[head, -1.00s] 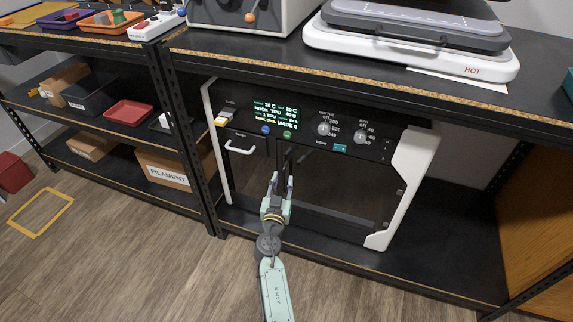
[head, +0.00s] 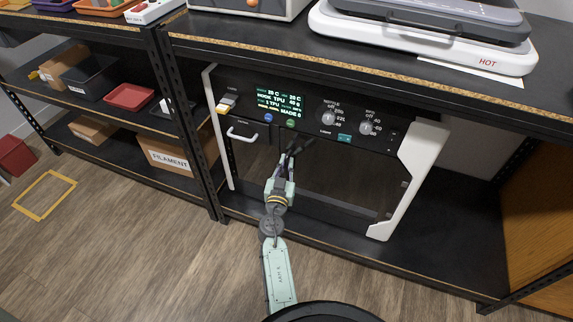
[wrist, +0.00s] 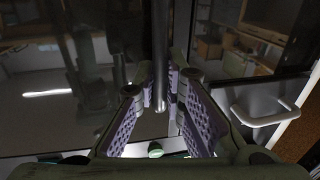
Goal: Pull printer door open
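The printer (head: 410,170) is a white-and-black box on the lower shelf, with a lit control panel and a dark glassy door (head: 345,185) that looks closed. The door's slim vertical handle (wrist: 160,50) is a dark metal bar near the door's left side in the head view. My gripper (head: 287,152) reaches it from the front. In the wrist view my gripper (wrist: 160,88) has its purple-padded fingers on both sides of the bar, close against it near its end. In the head view the fingers hide part of the handle.
A white drawer handle (head: 242,134) sticks out left of the door; it also shows in the wrist view (wrist: 265,115). Knobs (head: 329,118) are above the door. A black shelf post (head: 190,120) stands left. The floor in front (head: 200,270) is clear.

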